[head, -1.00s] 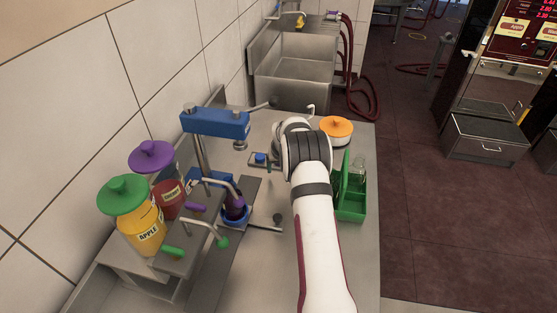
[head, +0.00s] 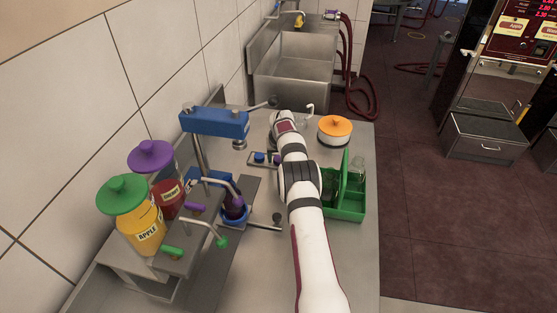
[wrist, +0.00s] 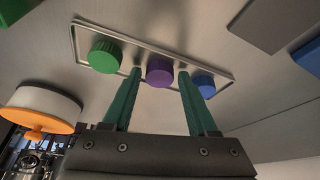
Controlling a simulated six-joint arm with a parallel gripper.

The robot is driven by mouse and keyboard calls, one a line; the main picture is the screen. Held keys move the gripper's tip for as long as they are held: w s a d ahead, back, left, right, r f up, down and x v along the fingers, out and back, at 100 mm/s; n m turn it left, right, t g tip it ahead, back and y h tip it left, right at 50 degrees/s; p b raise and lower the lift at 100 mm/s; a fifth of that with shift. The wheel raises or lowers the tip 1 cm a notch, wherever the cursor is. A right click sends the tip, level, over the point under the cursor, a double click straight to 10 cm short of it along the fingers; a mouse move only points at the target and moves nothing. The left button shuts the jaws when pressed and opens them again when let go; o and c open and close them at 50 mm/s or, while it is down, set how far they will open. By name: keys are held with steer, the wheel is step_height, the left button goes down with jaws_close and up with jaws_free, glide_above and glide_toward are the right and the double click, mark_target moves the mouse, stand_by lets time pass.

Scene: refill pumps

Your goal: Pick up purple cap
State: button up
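The purple cap (wrist: 159,72) sits in the middle of a row of three on a shallow metal tray (wrist: 180,47). A green cap (wrist: 104,57) is on its left and a blue cap (wrist: 203,86) on its right in the wrist view. My gripper (wrist: 160,74) is open, its two green fingers pointing at the tray. In the picture the purple cap shows between the fingertips; I cannot tell how far away it is. In the head view the tray (head: 251,163) and blue cap (head: 259,157) show left of my arm, which hides the fingers.
An orange-lidded pot (head: 335,132) stands right of my arm. A green carrier (head: 346,207) with a bottle sits close beside the arm. A blue press-like device (head: 215,122) and juice jars (head: 140,225) stand at left.

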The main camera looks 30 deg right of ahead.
mark_target(226, 178)
steer(key=c, duration=0.6)
steer(key=shift+r, duration=0.1)
steer(key=shift+c, duration=0.2)
steer(key=shift+r, duration=0.3)
steer(key=s+a, duration=0.2)
steer(key=s, duration=0.3)
steer(key=s+a, duration=0.3)
steer(key=s, duration=0.2)
steer(key=s+a+r, duration=0.1)
steer(key=s+a, duration=0.2)
steer(key=s, duration=0.2)
steer(key=shift+s, duration=0.2)
steer(key=w+a+r+n, duration=0.1)
steer(key=a+r, duration=0.3)
steer(key=r, duration=0.2)
steer(key=w+a+r+n+y, duration=0.1)
steer(key=a+r+n, duration=0.1)
steer(key=a+r, duration=0.3)
steer(key=w+a+r+n, duration=0.1)
steer(key=a+r, duration=0.3)
steer(key=r, duration=0.3)
steer(key=shift+w+a+r+t+y, duration=0.1)
steer(key=shift+a+t+y, duration=0.2)
steer(key=shift+a+r+n, duration=0.1)
steer(key=shift+a+n, duration=0.2)
steer(key=shift+f, duration=1.35)
